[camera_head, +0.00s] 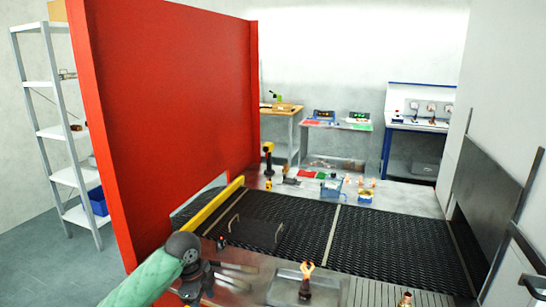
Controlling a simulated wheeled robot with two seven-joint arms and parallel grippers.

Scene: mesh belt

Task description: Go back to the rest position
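My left gripper (245,276) is at the lower left, at the end of my green-sleeved arm. Its two fingers point right and stand apart with nothing visible between them. It is over the near metal surface, in front of the black mesh belt (375,240). A dark flat plate with a handle (255,232) lies on the belt's left part. My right gripper is not in view.
A small tool with an orange forked top (306,277) stands in a metal tray right of my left gripper. A tall red panel (170,120) rises at the left, and a grey panel (484,195) at the right. Small items cover the table behind the belt.

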